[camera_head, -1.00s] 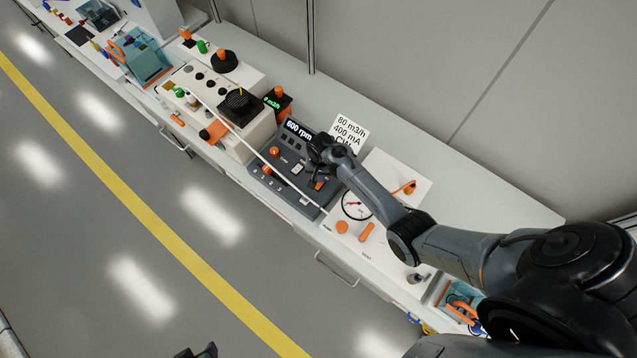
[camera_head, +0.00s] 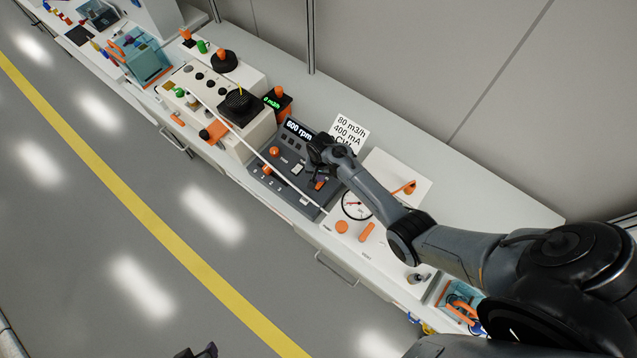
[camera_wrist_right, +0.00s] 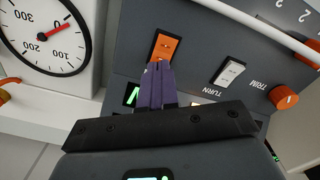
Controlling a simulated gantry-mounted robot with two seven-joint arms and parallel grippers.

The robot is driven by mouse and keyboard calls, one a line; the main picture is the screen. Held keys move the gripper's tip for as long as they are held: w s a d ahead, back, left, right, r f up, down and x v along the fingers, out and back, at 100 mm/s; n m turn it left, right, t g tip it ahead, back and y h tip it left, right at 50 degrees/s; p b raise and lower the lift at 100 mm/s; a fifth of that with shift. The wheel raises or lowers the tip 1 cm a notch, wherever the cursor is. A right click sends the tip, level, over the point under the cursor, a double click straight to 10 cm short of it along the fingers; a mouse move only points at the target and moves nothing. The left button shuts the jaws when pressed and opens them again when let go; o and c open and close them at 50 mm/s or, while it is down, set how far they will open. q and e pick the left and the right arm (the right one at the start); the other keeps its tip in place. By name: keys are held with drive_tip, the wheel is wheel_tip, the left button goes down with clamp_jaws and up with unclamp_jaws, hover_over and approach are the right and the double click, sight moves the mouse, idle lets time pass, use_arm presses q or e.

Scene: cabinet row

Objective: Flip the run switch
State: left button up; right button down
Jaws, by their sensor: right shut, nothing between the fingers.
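The grey control panel (camera_head: 290,165) with a "600 rpm" display stands on the bench, below my right forearm. An orange rocker switch (camera_wrist_right: 165,47) is set in it; it also shows in the head view (camera_head: 320,185). I cannot read a label for this switch. My right gripper (camera_wrist_right: 160,68) is shut and empty, its purple fingertips at the near edge of the orange rocker. I cannot tell whether they touch it. A small dark part at the bottom edge of the head view may be my left gripper (camera_head: 207,350); its fingers cannot be made out.
A white switch (camera_wrist_right: 229,73) marked "TURN" and an orange TRIM knob (camera_wrist_right: 284,97) sit beside the rocker. A round dial gauge (camera_wrist_right: 45,35) is on the other side. A white bar (camera_head: 258,152) runs along the panel's front. A sign card (camera_head: 349,133) stands behind.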

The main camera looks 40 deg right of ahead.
drive_tip(key=shift+f+b, duration=0.55)
drive_tip(key=shift+f, duration=0.35)
drive_tip(key=shift+r, duration=0.15)
idle(0.4)
wheel_tip(320, 180, up, 7)
drive_tip(key=p, duration=0.8)
idle(0.3)
